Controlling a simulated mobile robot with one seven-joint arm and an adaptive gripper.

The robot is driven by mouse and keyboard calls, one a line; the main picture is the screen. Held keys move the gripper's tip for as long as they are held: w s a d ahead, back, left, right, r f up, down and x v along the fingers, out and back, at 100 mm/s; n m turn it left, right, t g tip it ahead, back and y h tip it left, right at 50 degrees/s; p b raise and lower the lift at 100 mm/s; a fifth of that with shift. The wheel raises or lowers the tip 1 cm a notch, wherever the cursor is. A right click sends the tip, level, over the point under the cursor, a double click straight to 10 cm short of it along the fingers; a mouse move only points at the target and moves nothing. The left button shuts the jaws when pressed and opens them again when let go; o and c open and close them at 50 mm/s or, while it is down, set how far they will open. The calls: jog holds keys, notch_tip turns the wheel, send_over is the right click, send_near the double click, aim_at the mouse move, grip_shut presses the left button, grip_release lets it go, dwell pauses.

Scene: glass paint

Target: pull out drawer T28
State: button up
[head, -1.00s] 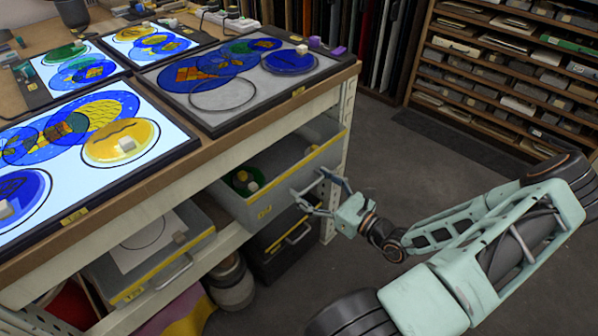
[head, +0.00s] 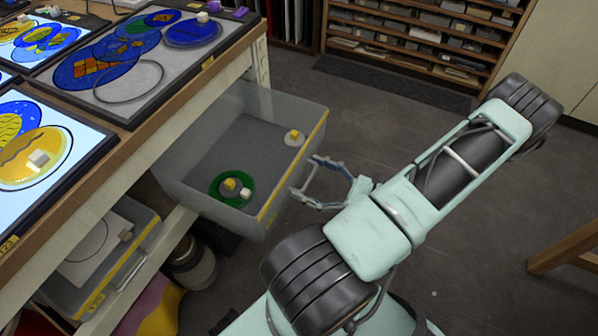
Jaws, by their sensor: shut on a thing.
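A grey translucent drawer (head: 185,194) with a yellow front edge is pulled well out from under the bench top. Its label is too small to read. The handle is mostly hidden by the fingers.
A lower drawer (head: 150,238) with a paper sheet stands partly open at left. A round container (head: 192,268) is under the bench. Stained-glass panels lie on the bench top (head: 135,128). A wooden stool leg (head: 560,252) is at right. The floor (head: 440,250) is clear between.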

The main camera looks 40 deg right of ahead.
jog(key=shift+s+d, duration=0.1)
jog(key=shift+d, duration=0.05)
jog(key=o, duration=1.4)
jog(key=v, duration=1.2)
jog(key=shift+r, duration=0.1)
